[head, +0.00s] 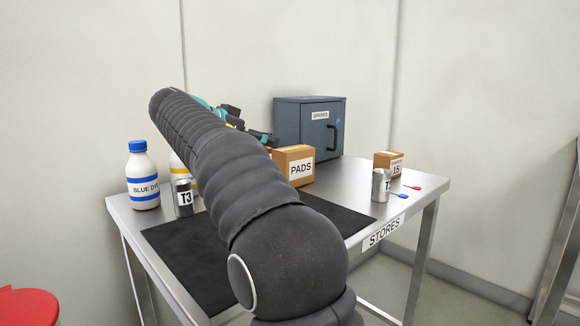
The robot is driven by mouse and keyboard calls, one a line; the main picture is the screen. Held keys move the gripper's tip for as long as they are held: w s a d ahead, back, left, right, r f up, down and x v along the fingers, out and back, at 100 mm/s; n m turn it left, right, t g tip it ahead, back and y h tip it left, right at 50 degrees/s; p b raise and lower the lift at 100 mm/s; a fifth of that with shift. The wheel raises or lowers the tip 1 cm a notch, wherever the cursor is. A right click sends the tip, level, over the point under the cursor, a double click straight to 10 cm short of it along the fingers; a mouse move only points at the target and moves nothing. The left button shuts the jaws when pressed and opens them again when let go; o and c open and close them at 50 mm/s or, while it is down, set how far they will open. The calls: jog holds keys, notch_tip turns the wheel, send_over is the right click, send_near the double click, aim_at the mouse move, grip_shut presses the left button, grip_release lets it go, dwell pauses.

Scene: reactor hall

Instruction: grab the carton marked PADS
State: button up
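The brown carton marked PADS (291,166) stands upright on the steel table, right of my arm, in front of the dark cabinet. Its white label faces me, and my arm hides a little of its left side. My gripper (254,124) is beyond my arm, to the left of the carton and higher in the picture. Its two dark fingers look spread apart with nothing between them. Its base is partly hidden by my arm. I see no contact with the carton.
A blue-capped BLUE DYE bottle (142,176), a yellow-banded bottle (178,170) and a T3 can (183,198) stand left. The SPARES cabinet (308,128) is behind. A silver can (380,186), small carton (388,160) and red and blue tags are right. A black mat (190,255) lies in front.

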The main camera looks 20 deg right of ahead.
aim_at(291, 149)
jog(key=x, duration=0.6)
jog(key=shift+s+d, duration=0.2)
jog(key=shift+d, duration=0.1)
jog(key=shift+x, duration=2.9)
jog(key=c, duration=1.3)
